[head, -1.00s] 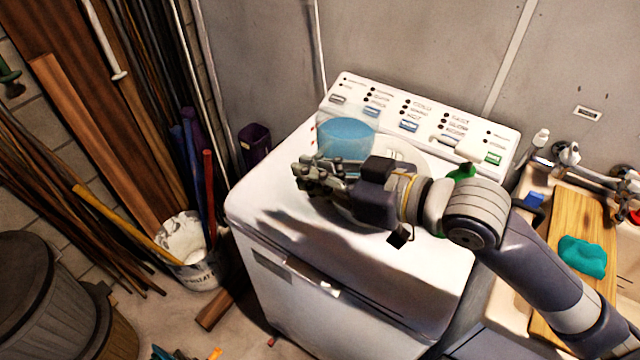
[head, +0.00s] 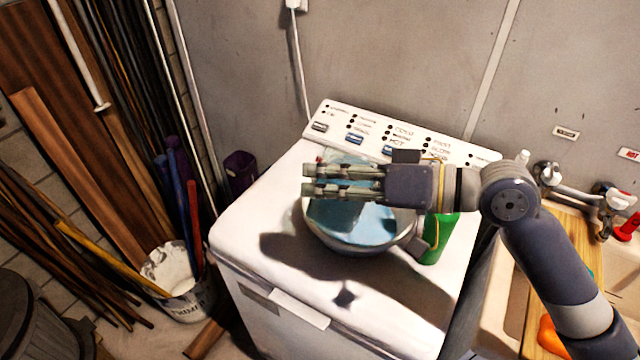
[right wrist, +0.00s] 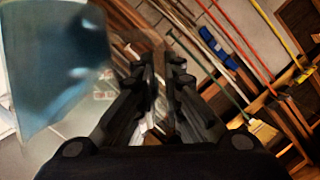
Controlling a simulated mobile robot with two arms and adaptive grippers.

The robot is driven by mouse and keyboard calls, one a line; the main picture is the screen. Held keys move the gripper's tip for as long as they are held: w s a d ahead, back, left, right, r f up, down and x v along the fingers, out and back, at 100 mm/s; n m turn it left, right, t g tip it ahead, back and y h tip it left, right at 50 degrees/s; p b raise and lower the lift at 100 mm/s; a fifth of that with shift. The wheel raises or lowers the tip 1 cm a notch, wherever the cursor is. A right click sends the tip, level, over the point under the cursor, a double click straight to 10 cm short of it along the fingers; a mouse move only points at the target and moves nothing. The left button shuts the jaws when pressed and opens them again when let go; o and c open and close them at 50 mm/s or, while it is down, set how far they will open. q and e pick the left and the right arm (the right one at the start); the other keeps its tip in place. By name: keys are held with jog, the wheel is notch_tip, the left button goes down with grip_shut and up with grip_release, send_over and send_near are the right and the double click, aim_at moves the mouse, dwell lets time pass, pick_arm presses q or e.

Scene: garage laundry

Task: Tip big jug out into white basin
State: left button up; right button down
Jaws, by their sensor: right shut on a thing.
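The white basin (head: 345,247) stands on top of the white washer, with blue showing inside its rim. The big jug (right wrist: 60,65) is clear with blue liquid and fills the left of the right wrist view. In the head view it is largely hidden behind my right gripper (head: 308,183), and a pale part of it (head: 345,158) shows above the fingers. My right gripper is shut on the jug and holds it over the basin. The jug looks tilted. I cannot tell how much of the blue is in the basin and how much in the jug. My left gripper is out of view.
A green bottle (head: 440,238) stands right of the basin, partly behind my arm. The washer's control panel (head: 400,135) rises behind. A sink with taps (head: 548,175) and a wooden board (head: 540,300) lies at right. The washer's front left top (head: 250,215) is clear.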

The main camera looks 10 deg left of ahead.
aim_at(341, 159)
jog(key=shift+w+d+r+m+y, duration=0.15)
jog(key=shift+w+r+m+y, duration=0.15)
jog(key=shift+w+r+m, duration=0.45)
jog(key=shift+w+d+f+m+g, duration=0.2)
jog(key=shift+m+g, duration=0.2)
jog(key=shift+m, duration=0.15)
jog(key=shift+w+d+m+y, duration=0.35)
jog(key=shift+w+m+y, duration=0.15)
jog(key=shift+w+m, duration=0.35)
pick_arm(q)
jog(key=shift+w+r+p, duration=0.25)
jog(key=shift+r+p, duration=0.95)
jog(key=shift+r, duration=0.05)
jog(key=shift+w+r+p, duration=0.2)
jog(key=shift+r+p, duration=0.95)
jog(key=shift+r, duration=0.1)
pick_arm(e)
jog(key=w+d+r+m+y, duration=0.2)
jog(key=w+d+r+m, duration=0.1)
jog(key=w+m, duration=0.4)
jog(key=shift+w+d+r, duration=0.25)
jog(key=shift+w+r, duration=0.2)
jog(key=shift+w, duration=0.25)
